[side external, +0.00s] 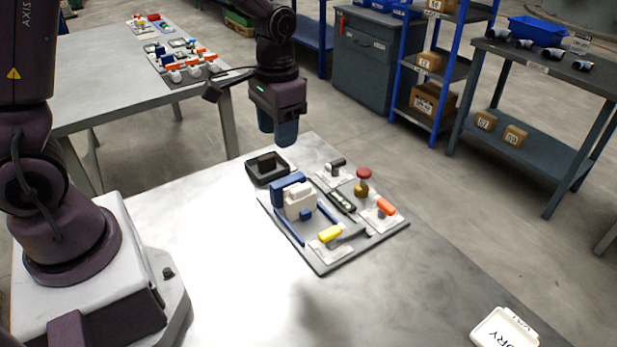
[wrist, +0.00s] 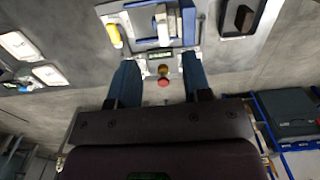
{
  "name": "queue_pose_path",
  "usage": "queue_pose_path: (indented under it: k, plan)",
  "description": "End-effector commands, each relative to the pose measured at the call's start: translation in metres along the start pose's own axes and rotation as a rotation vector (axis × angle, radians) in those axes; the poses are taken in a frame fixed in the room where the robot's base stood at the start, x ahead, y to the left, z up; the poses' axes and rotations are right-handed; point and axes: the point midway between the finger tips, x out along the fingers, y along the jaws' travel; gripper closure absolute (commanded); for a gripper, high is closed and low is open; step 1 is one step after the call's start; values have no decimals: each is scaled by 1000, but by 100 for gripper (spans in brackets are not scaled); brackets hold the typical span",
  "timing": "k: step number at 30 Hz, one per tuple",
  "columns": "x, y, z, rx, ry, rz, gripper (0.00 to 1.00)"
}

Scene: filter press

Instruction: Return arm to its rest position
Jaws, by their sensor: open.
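My gripper (side external: 278,130) hangs above the back edge of the near table, well clear of everything on it. In the wrist view my gripper (wrist: 158,88) shows two blue fingers apart with nothing held between them. Below is the filter press board (side external: 322,264), a grey plate with a blue and white press (side external: 298,200). It carries a yellow-handled valve (side external: 330,234), an orange-handled valve (side external: 385,207) and a red knob on a brass body (side external: 363,176). The red knob also shows between the fingers in the wrist view (wrist: 163,82).
A black tray (side external: 267,168) stands by the board's back left corner. A white labelled tray (side external: 503,328) lies at the table's front right. The table between my base and the board is clear. Another table (side external: 100,75) with similar boards and blue shelving (side external: 433,75) stand behind.

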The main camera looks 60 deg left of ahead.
Motion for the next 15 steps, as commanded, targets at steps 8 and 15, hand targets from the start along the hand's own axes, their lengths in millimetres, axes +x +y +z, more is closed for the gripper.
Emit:
queue_pose_path:
  k: [8,15]
  plan:
    - [-70,10,73,-2,167,-1,55]
    - [-104,16,129,10,353,3,55]
